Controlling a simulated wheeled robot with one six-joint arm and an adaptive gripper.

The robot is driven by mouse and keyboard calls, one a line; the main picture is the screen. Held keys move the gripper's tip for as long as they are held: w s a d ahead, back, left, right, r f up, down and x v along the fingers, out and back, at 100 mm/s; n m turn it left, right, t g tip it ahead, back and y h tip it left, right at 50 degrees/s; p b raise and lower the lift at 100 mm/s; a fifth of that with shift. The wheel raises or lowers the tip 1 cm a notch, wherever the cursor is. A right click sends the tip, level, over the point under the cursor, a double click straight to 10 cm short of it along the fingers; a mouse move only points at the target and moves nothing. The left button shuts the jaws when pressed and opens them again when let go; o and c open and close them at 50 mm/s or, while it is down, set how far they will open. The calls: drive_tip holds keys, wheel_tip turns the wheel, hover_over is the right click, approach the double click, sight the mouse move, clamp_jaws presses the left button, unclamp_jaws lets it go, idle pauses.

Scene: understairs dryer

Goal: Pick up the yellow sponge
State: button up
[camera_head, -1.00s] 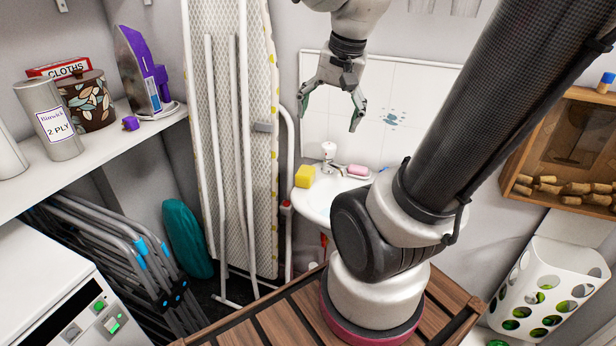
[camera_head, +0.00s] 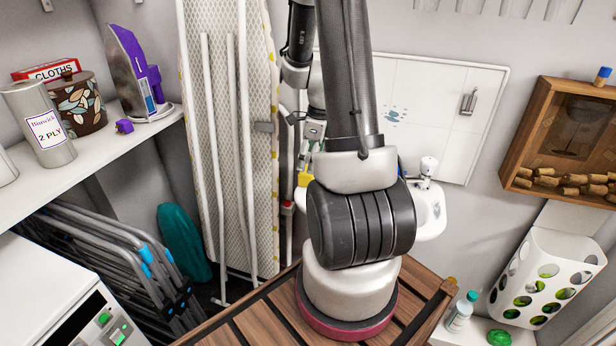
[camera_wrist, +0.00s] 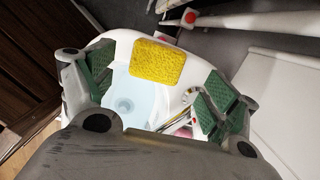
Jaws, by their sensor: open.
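The yellow sponge (camera_wrist: 157,62) lies on the rim of the white sink (camera_wrist: 178,98) in the wrist view, between my open fingers and a little beyond them. My gripper (camera_wrist: 155,90) is open and empty, with a green-padded finger on each side of the picture. In the head view only a small part of the sponge (camera_head: 305,179) shows, behind my arm. My gripper (camera_head: 311,142) points down above it there, mostly hidden by my arm. Whether a finger touches the sponge cannot be told.
A chrome tap (camera_wrist: 184,124) stands on the sink beside the right finger. An ironing board (camera_head: 228,130) leans close to the left of my arm.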

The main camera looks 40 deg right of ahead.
sight(308, 176)
drive_tip(key=f, duration=0.5)
drive_tip(key=shift+w+a+f, duration=0.15)
drive_tip(key=shift+a+f, duration=0.05)
drive_tip(key=shift+a, duration=0.2)
drive_tip(key=c, duration=1)
